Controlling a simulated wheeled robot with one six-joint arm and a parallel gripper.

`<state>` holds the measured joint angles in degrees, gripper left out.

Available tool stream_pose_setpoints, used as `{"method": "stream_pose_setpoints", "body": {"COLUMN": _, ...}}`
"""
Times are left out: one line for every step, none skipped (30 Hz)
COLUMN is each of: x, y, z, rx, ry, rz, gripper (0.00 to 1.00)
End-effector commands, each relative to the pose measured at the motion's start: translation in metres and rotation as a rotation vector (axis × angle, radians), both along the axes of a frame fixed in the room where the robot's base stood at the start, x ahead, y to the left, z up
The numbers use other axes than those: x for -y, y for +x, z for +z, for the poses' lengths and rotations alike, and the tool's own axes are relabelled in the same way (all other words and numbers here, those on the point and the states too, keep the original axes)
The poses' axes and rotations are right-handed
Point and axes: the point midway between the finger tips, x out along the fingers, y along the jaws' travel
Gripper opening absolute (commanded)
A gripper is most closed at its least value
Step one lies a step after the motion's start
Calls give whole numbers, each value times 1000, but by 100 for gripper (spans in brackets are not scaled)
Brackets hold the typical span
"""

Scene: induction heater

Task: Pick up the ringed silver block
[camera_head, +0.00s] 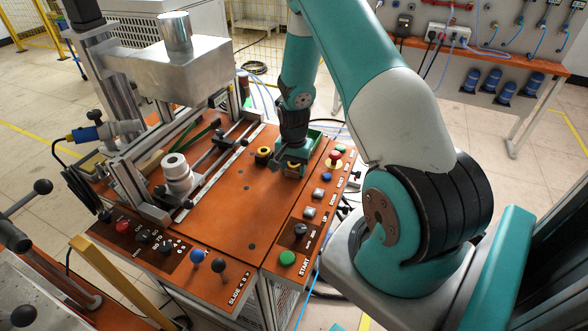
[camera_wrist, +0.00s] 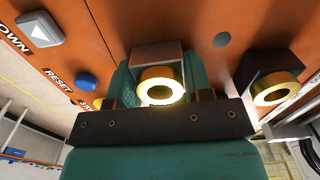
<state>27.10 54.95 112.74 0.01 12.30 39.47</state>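The silver block (camera_wrist: 158,55) shows in the wrist view with a gold ring (camera_wrist: 160,86) on its near side. Its top looks tinted reddish. My gripper (camera_wrist: 158,78) has a teal finger on each side of this block. Whether the fingers touch it is not clear. In the head view my gripper (camera_head: 293,166) is low over the orange worktop, around the ringed block, which is mostly hidden by the fingers. A second, dark block (camera_wrist: 268,63) with a gold ring stands just to the right in the wrist view. The dark block also shows left of my gripper in the head view (camera_head: 263,154).
The button panel (camera_head: 310,205) runs along the worktop's right side, close to my gripper. A silver cylinder fixture (camera_head: 177,172) and a rail stand to the left, below the metal heater head (camera_head: 165,65). The worktop (camera_head: 235,225) in front is clear.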

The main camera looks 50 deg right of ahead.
Motion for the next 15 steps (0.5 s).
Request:
{"method": "stream_pose_setpoints", "body": {"x": 0, "y": 0, "z": 0, "rx": 0, "ry": 0, "rz": 0, "gripper": 21}}
{"method": "stream_pose_setpoints", "body": {"x": 0, "y": 0, "z": 0, "rx": 0, "ry": 0, "rz": 0, "gripper": 19}}
{"method": "stream_pose_setpoints", "body": {"x": 0, "y": 0, "z": 0, "rx": 0, "ry": 0, "rz": 0, "gripper": 19}}
{"method": "stream_pose_setpoints", "body": {"x": 0, "y": 0, "z": 0, "rx": 0, "ry": 0, "rz": 0, "gripper": 19}}
{"method": "stream_pose_setpoints", "body": {"x": 0, "y": 0, "z": 0, "rx": 0, "ry": 0, "rz": 0, "gripper": 19}}
{"method": "stream_pose_setpoints", "body": {"x": 0, "y": 0, "z": 0, "rx": 0, "ry": 0, "rz": 0, "gripper": 19}}
{"method": "stream_pose_setpoints", "body": {"x": 0, "y": 0, "z": 0, "rx": 0, "ry": 0, "rz": 0, "gripper": 19}}
{"method": "stream_pose_setpoints", "body": {"x": 0, "y": 0, "z": 1, "rx": 0, "ry": 0, "rz": 0, "gripper": 19}}
{"method": "stream_pose_setpoints", "body": {"x": 0, "y": 0, "z": 1, "rx": 0, "ry": 0, "rz": 0, "gripper": 19}}
{"method": "stream_pose_setpoints", "body": {"x": 0, "y": 0, "z": 2, "rx": 0, "ry": 0, "rz": 0, "gripper": 19}}
{"method": "stream_pose_setpoints", "body": {"x": 0, "y": 0, "z": 2, "rx": 0, "ry": -1, "rz": 0, "gripper": 19}}
{"method": "stream_pose_setpoints", "body": {"x": 0, "y": 0, "z": 4, "rx": 1, "ry": -1, "rz": 0, "gripper": 19}}
{"method": "stream_pose_setpoints", "body": {"x": 0, "y": 0, "z": 6, "rx": 0, "ry": -1, "rz": 0, "gripper": 19}}
{"method": "stream_pose_setpoints", "body": {"x": 0, "y": 1, "z": 8, "rx": 1, "ry": -1, "rz": 0, "gripper": 19}}
{"method": "stream_pose_setpoints", "body": {"x": 1, "y": 1, "z": 12, "rx": 3, "ry": -1, "rz": 0, "gripper": 19}}
